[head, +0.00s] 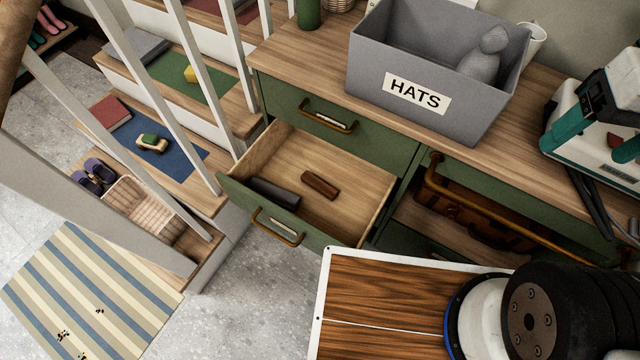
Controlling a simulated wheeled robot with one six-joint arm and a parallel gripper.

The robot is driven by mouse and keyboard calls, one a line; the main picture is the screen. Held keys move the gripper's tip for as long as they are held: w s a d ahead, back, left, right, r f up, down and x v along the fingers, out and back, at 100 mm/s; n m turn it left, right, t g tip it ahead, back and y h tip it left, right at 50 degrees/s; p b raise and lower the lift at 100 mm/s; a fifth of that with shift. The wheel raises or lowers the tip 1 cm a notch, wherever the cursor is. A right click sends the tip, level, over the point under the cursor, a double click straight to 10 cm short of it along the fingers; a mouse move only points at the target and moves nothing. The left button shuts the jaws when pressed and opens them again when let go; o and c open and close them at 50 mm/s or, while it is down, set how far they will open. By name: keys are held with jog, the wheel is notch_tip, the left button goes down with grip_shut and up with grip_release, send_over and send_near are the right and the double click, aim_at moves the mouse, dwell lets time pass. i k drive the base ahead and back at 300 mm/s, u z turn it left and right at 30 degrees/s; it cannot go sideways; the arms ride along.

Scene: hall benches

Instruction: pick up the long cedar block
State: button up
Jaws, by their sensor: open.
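A reddish-brown wooden block (320,186), which looks like the cedar block, lies in the open drawer (347,213) of the green cabinet. A dark grey, longer block (275,194) lies to its left in the same drawer, close to the front wall. The two blocks are apart. My gripper (618,230) is at the right edge, partly cut off, with dark fingers pointing down. It is open, far to the right of the drawer, and I see nothing between its fingers.
A grey HATS bin (365,75) stands on the wooden cabinet top above the drawer. A brass rail (480,219) crosses the open compartment on the right, which holds a brown case (487,215). White balusters (205,95) and stairs with small objects are left. A striped rug (85,290) lies on the floor.

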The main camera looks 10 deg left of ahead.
aim_at(326, 190)
jog(key=u, duration=1.6)
jog(key=k, duration=0.85)
jog(key=z, duration=0.5)
jog(key=i, duration=0.45)
jog(key=z, duration=0.05)
